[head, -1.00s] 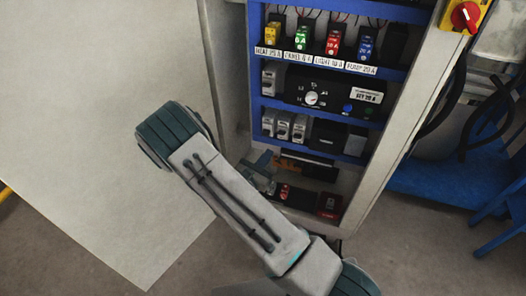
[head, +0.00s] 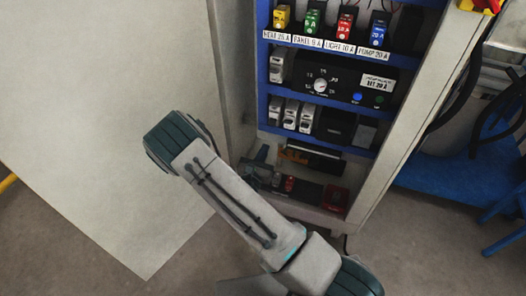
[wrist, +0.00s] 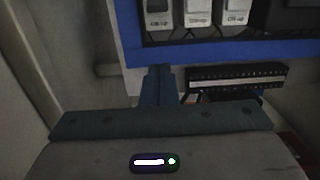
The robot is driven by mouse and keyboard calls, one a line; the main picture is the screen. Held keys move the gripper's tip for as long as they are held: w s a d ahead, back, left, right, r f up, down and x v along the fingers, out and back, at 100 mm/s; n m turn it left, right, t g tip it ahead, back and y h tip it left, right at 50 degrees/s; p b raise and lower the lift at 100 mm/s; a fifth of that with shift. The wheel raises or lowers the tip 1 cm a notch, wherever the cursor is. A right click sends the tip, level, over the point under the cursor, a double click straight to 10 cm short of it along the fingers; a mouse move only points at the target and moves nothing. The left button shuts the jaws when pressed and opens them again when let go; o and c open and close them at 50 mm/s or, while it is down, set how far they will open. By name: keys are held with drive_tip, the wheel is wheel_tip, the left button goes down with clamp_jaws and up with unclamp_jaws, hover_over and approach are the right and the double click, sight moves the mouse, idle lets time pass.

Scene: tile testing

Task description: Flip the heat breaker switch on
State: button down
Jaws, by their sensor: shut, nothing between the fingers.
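The yellow breaker (head: 281,17) sits at the left end of the top shelf in the head view, above a label reading HEAT 25 A. Its switch position is too small to tell. My gripper (wrist: 158,75) is shut and empty in the wrist view, its blue fingers pointing toward the cabinet, just under a blue shelf edge (wrist: 220,50). In the head view my gripper (head: 261,155) is partly hidden behind my arm, low in the cabinet, well below the yellow breaker and touching nothing that I can see.
Green (head: 312,21), red (head: 345,25) and blue (head: 378,31) breakers stand right of the yellow one. A black dial panel (head: 335,82) is below. Grey breakers (head: 290,113) sit on the lower shelf, also above my fingers in the wrist view (wrist: 198,12). A pale panel (head: 110,110) is at left.

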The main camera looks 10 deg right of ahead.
sight(272, 122)
drive_tip(key=f+b+x, duration=0.1)
drive_tip(key=b+x, duration=0.1)
drive_tip(key=x, duration=0.5)
drive_tip(key=shift+s+a+r, duration=0.15)
drive_tip(key=shift+s+r, duration=0.1)
drive_tip(key=shift+r, duration=0.5)
drive_tip(key=shift+s+a+r, duration=0.1)
drive_tip(key=shift+s+r, duration=0.1)
drive_tip(key=shift+r, duration=0.6)
drive_tip(key=shift+s+a+r, duration=0.15)
drive_tip(key=shift+s+r, duration=0.1)
drive_tip(key=shift+r, duration=0.5)
drive_tip(key=shift+a+r+p, duration=0.1)
drive_tip(key=shift+r+p, duration=0.15)
drive_tip(key=shift+p, duration=0.4)
